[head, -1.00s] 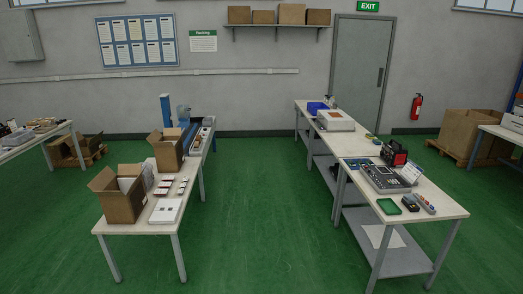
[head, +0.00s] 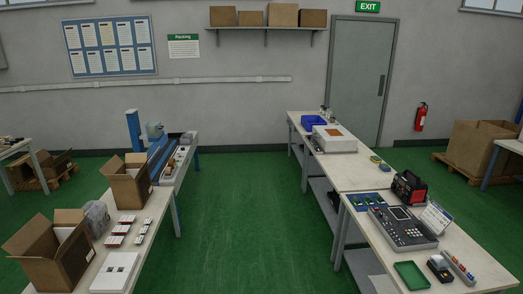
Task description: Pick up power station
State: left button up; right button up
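The power station (head: 408,187) appears to be the black and red box with a top handle. It stands upright on the right-hand workbench (head: 350,177), toward its right edge, behind a grey test console (head: 402,228). Nothing is touching it from my side. Neither of my grippers shows in the head view, so I cannot see whether they are open or shut.
A green tray (head: 411,275) and small devices lie at the bench's near end. A blue bin (head: 314,123) and white machine (head: 334,139) stand farther back. Open cartons (head: 52,250) stand on the left table. The green floor aisle (head: 235,215) between the tables is clear.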

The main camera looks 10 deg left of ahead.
aim_at(96, 218)
jog(key=i, duration=3.95)
jog(key=u, duration=3)
